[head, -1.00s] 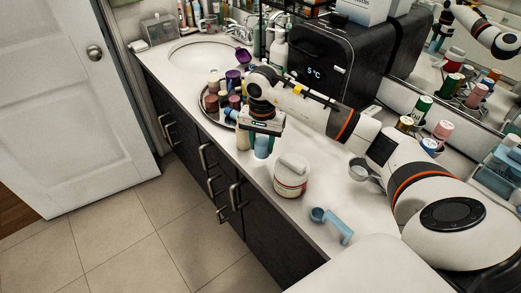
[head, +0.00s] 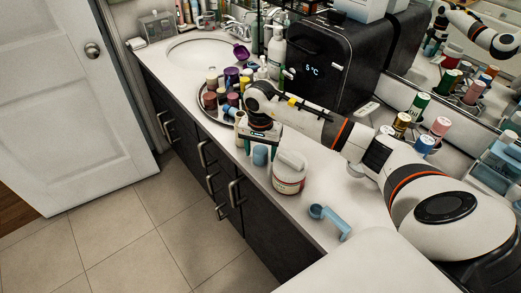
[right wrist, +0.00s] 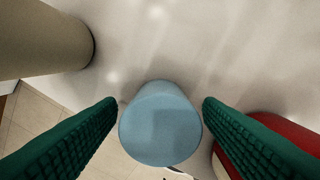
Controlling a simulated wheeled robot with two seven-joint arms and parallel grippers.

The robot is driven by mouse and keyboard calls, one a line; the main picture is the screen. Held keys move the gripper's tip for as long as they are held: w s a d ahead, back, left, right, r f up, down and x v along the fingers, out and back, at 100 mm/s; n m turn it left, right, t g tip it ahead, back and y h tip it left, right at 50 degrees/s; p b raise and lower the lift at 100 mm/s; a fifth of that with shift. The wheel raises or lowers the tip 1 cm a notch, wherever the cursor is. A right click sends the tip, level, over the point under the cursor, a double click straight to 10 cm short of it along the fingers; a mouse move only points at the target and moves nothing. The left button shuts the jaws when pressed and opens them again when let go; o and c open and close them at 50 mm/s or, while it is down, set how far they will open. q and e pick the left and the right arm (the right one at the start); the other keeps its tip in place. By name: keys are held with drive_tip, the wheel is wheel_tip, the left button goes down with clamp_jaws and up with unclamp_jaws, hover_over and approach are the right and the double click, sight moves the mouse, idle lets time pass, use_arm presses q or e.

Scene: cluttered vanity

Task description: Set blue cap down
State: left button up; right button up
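The blue cap (head: 260,156) is a small light-blue cylinder near the front edge of the white counter, left of a white-lidded jar. It appears to stand on the counter, though its base contact is hard to see. My right gripper (head: 261,147) is above it, pointing down, with one finger on each side. In the right wrist view the blue cap (right wrist: 160,125) lies between the two green fingers (right wrist: 160,100), with narrow gaps at both sides. The right gripper looks open around it. My left gripper is not in view.
The jar (head: 289,174) with a red label stands close right of the cap. A beige bottle (right wrist: 40,40) is close on the other side. A round tray (head: 203,102) of bottles lies behind. A blue scoop (head: 330,219) lies on the counter's front right.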

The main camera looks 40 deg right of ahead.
sight(261, 149)
drive_tip(key=shift+r+p, duration=0.3)
drive_tip(key=shift+p, duration=0.05)
drive_tip(key=shift+w+r+b, duration=0.1)
drive_tip(key=shift+r+b, duration=0.25)
wheel_tip(261, 149, up, 11)
drive_tip(key=b, duration=0.2)
